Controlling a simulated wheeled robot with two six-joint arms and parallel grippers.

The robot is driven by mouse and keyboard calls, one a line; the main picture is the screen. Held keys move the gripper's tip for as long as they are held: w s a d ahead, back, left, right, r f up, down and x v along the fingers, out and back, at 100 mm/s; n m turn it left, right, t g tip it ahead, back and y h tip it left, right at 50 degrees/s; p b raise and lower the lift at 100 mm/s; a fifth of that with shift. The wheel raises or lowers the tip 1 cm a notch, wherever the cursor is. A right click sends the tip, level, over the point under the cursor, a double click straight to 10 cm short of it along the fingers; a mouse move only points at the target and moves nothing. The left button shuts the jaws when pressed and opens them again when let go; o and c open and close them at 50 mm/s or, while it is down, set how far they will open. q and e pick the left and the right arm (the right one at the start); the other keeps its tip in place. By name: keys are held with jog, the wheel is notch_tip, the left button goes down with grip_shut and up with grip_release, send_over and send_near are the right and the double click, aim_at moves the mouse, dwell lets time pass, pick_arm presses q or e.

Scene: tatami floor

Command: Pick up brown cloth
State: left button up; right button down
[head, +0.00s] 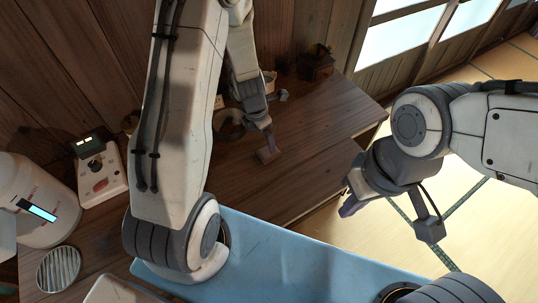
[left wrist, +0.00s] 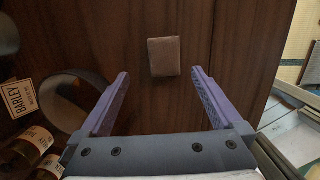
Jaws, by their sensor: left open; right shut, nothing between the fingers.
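The brown cloth (head: 267,155) is a small folded square lying flat on the dark wooden table. It also shows in the left wrist view (left wrist: 165,57), just beyond the fingertips and roughly centred between them. My left gripper (left wrist: 160,78) is open and empty, its purple fingers on either side below the cloth. In the head view my left gripper (head: 264,134) is over the table close to the cloth, its fingers hard to make out. My right gripper (head: 348,203) is shut and empty, off the table's right side above the tatami.
A dark curved ring-like object (left wrist: 62,103), a BARLEY tag (left wrist: 20,98) and bottles (left wrist: 32,146) stand left of my left gripper. A white cooker (head: 38,195) and a panelled device (head: 101,172) are at left. The table right of the cloth is clear.

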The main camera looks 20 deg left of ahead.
aim_at(268, 151)
pick_arm(q)
jog(key=f+b, duration=0.1)
jog(key=f, duration=0.1)
jog(key=d+f+b, duration=0.1)
jog(key=f, duration=0.1)
jog(key=f+b, duration=0.1)
jog(key=f, duration=0.1)
jog(key=shift+w+d+f, duration=0.1)
jog(key=shift+w+d, duration=0.05)
jog(key=shift+w, duration=0.15)
jog(key=c, duration=1.4)
jog(key=shift+r, duration=0.2)
notch_tip(268, 151, up, 4)
jog(key=p, duration=0.3)
jog(key=shift+r, duration=0.1)
jog(key=shift+s+d+r+p, duration=0.65)
jog(key=shift+s+d+r, duration=0.4)
jog(key=shift+d, duration=0.65)
jog(key=shift+s+d+r+p, duration=0.65)
jog(key=shift+s+d+r, duration=0.4)
jog(key=shift+d, duration=0.6)
jog(key=shift+s+d+r+p, duration=0.65)
jog(key=shift+s+d+r, duration=0.4)
jog(key=shift+d, duration=0.65)
